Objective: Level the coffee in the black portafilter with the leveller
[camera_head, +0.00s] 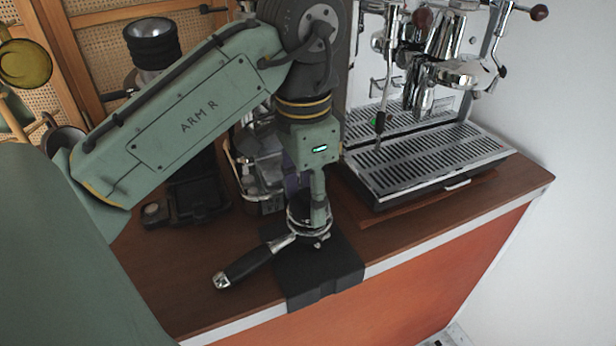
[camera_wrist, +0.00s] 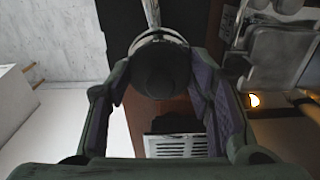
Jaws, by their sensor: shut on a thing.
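The black portafilter (camera_head: 252,262) lies on a black mat (camera_head: 330,277) at the counter's front edge. Its handle points to the front left, and its metal basket end is beneath my gripper (camera_head: 309,205). In the wrist view, my gripper's two fingers stand either side of a dark round knob, which looks like the leveller (camera_wrist: 162,72), and are shut on it. The portafilter's metal rim (camera_wrist: 158,35) shows just beyond the knob. The leveller appears to sit at the basket, but its underside and the coffee are hidden. In the head view my gripper mostly hides the leveller.
The espresso machine's drip tray (camera_head: 430,160) stands close on the right. A metal container (camera_head: 265,175) and a dark stand (camera_head: 195,200) are behind and left. A black-topped grinder (camera_head: 153,45) is further back. The wooden counter (camera_head: 195,285) is clear at front left.

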